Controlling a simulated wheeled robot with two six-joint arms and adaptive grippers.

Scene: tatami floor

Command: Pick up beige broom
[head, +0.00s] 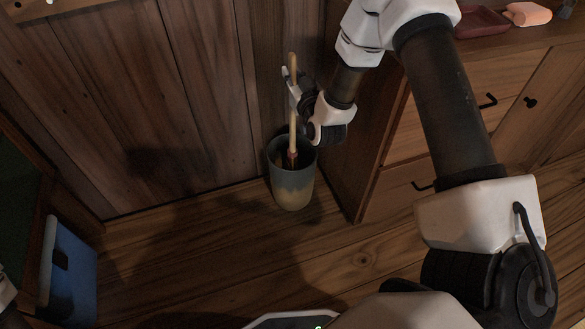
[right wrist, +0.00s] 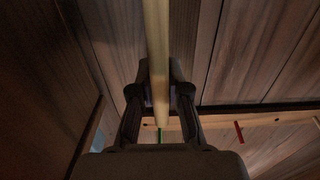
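The beige broom (head: 293,120) stands nearly upright in a grey-and-tan pot (head: 292,187) on the wooden floor, against the plank wall. Its lower end is hidden inside the pot, where a reddish part shows near the rim. My right gripper (head: 297,92) is at the upper part of the handle, coming from the right. In the right wrist view the pale handle (right wrist: 157,50) runs between the two dark fingers (right wrist: 162,75), which are drawn in close on both sides and appear shut on it. My left gripper is not in view.
A wooden cabinet (head: 440,125) with dark handles stands close to the right of the pot, with a dark red tray (head: 482,22) and a pink item (head: 528,14) on top. A blue object (head: 72,268) stands at the lower left. The floor left of the pot is clear.

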